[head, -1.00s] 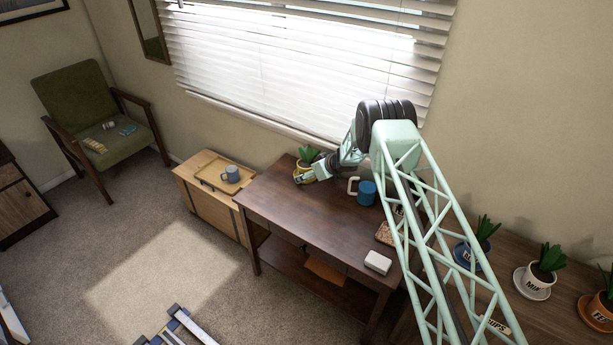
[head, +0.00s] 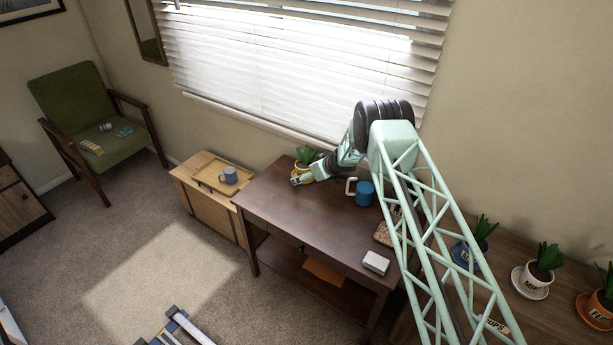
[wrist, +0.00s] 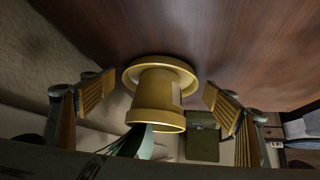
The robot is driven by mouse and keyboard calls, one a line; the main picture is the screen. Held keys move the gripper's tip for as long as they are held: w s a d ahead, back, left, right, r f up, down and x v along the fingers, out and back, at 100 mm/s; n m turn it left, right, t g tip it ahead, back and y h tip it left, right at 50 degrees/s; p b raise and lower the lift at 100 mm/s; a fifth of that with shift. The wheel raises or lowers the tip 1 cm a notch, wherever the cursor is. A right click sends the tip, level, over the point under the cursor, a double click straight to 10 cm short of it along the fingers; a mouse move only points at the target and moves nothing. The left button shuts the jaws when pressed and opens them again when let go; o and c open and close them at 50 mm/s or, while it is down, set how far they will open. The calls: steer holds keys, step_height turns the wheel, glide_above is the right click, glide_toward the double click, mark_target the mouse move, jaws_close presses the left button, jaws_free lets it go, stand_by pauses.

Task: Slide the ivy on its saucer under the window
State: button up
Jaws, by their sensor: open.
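A green-leaved plant (head: 306,154) in a yellow pot (wrist: 156,107) stands on a yellow saucer (wrist: 131,78) at the desk's far left corner, below the window (head: 300,70). I cannot read a label on this pot. My gripper (head: 301,179) is low at the desk, on the near side of the pot, and hides part of it in the head view. In the wrist view my gripper (wrist: 158,88) is open, with one finger on each side of the pot and saucer and visible gaps on both sides.
A blue mug (head: 365,193) stands right of my gripper. A white box (head: 375,262) and a cork-coloured mat (head: 382,234) lie on the desk's right side. The desk's front middle (head: 300,215) is clear. Several potted plants, one in a white pot (head: 538,274), stand at far right.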

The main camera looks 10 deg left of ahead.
steer(key=v, duration=1.2)
stand_by(0.5)
stand_by(0.6)
